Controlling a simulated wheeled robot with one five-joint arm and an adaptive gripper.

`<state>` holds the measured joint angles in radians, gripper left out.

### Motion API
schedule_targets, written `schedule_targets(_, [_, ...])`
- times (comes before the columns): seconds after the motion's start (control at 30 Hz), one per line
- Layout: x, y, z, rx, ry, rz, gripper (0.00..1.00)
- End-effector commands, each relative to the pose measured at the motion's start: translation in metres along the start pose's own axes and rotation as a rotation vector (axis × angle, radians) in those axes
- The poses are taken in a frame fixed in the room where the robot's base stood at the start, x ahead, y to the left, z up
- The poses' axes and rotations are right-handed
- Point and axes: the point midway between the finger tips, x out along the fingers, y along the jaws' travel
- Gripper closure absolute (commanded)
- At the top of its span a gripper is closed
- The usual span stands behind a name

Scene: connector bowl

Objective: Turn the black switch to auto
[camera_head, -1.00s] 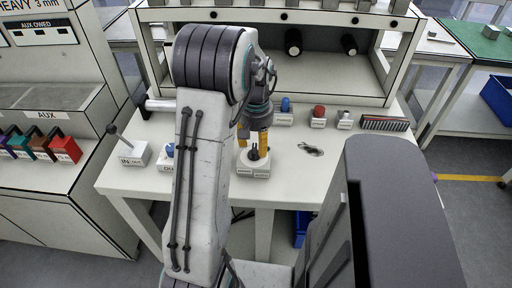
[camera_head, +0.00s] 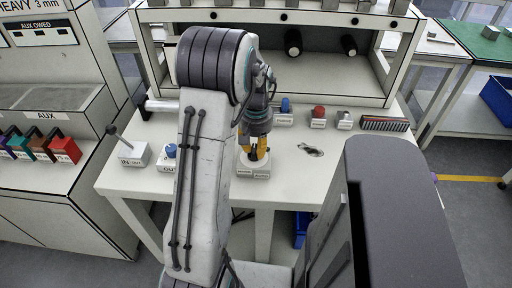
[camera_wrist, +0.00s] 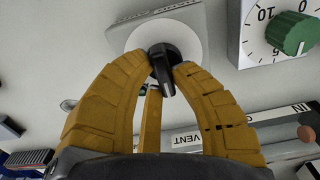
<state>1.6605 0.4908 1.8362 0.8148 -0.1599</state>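The black switch (camera_wrist: 163,66) is a knob with a raised bar on a round white disc, set on a small white box (camera_wrist: 199,12). In the head view the box (camera_head: 254,172) stands near the table's front edge, with two small labels on its front that are hard to read. My gripper (camera_head: 255,150) points down over it. Its yellow fingers (camera_wrist: 165,68) stand on either side of the switch, and their tips appear to touch its sides. In the wrist view the switch's bar points down and slightly right. In the head view the fingers mostly hide the switch.
A green dial knob (camera_wrist: 291,34) sits close beside the switch box in the wrist view. A blue knob (camera_head: 170,151) and a lever box (camera_head: 133,153) stand left. A red button (camera_head: 318,114) and a blue one (camera_head: 285,105) are behind.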

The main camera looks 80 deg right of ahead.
Motion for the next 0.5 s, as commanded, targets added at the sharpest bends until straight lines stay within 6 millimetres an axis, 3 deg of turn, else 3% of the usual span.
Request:
schedule_targets(0.17, [-0.0001,0.0001,-0.0001,0.000,0.000,0.000,1.00])
schedule_targets(0.5, [0.0001,0.0002,0.0001,0.022,0.000,0.000,1.00])
